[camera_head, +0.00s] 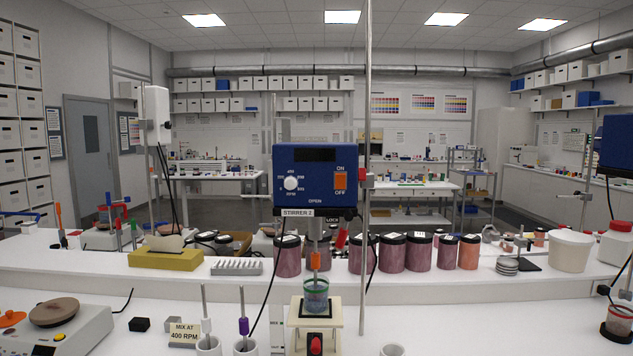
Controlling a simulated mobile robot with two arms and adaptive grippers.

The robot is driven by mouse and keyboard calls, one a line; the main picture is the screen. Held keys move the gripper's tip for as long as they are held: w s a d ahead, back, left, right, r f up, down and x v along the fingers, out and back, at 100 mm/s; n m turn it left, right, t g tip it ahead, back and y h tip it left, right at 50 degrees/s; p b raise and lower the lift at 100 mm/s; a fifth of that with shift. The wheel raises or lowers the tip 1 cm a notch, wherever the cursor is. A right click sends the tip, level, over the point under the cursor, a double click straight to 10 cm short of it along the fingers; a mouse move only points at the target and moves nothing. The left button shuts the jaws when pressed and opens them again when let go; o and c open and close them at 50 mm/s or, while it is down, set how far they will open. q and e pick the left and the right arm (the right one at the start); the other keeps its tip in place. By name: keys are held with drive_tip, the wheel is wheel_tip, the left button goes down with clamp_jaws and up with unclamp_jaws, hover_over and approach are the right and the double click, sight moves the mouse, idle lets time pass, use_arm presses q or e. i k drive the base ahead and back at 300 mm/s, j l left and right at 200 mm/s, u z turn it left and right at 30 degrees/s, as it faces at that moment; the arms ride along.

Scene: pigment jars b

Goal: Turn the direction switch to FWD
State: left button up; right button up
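The blue stirrer head (316,177) labelled STIRRER 2 faces me in the middle of the view. Its front has a dark blank display (315,154), a white speed knob (291,183) with markings around it, and an orange ON/OFF switch (340,181). Small OPEN and LOCK markings show at its lower edge, with a red-tipped lever (341,238) hanging below. I see no switch marked FWD; the stirrer's sides and back are hidden. A cup (316,294) stands under the stirrer on a small raised stand (315,318). Neither of my grippers is in view.
A metal rod (365,100) rises just right of the stirrer head. Several dark-lidded pigment jars (392,253) line the white shelf behind. A MIX AT 400 RPM sign (185,332) and two holders with stirring tools (208,346) stand front left. The front right bench is mostly clear.

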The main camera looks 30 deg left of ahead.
sight(362, 171)
drive_tip(key=i+l, duration=0.1)
drive_tip(key=l, duration=0.15)
drive_tip(key=i+l, duration=0.15)
drive_tip(key=i+l+u, duration=0.15)
drive_tip(key=l+u, duration=0.45)
drive_tip(key=l, duration=0.25)
drive_tip(key=i+l+u, duration=0.1)
drive_tip(key=l+u, duration=0.2)
drive_tip(key=l, duration=0.2)
drive_tip(key=u, duration=0.65)
